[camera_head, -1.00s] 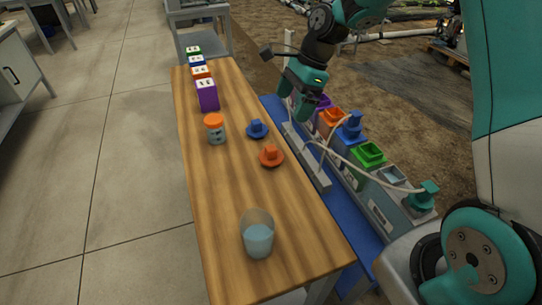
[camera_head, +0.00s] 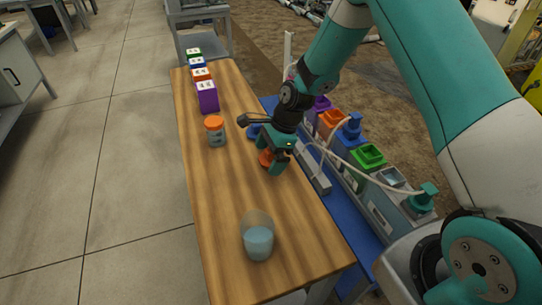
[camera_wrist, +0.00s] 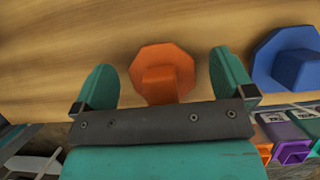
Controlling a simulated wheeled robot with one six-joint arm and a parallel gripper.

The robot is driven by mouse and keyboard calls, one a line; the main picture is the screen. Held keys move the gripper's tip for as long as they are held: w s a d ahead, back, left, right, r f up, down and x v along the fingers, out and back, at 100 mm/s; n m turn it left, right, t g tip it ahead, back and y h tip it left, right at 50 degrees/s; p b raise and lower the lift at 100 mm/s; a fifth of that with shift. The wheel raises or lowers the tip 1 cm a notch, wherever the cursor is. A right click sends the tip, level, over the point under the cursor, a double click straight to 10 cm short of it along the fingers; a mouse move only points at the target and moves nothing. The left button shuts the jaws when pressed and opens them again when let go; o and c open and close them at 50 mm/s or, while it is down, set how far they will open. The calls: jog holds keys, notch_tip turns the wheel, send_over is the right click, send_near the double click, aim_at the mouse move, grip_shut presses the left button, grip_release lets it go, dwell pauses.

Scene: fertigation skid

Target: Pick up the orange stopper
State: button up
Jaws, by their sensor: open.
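The orange stopper (camera_wrist: 162,72) is on the wooden table, between the two open fingers of my gripper (camera_wrist: 160,85) in the wrist view. Bare table shows between the stopper and each finger. In the head view the stopper (camera_head: 266,158) is partly hidden by my gripper (camera_head: 271,163), which is over it near the table's right edge. The wrist view does not make clear how far the fingertips are above the table.
A blue stopper (camera_wrist: 291,58) sits close to the right finger. A jar with an orange lid (camera_head: 215,131) and a beaker of bluish liquid (camera_head: 258,240) stand on the table (camera_head: 210,200). Several coloured boxes line the far end. The skid with colored ports (camera_head: 368,158) runs along the right.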

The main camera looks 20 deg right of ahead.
jog(key=shift+a+f, duration=0.1)
jog(key=shift+f, duration=0.2)
jog(key=c, duration=1)
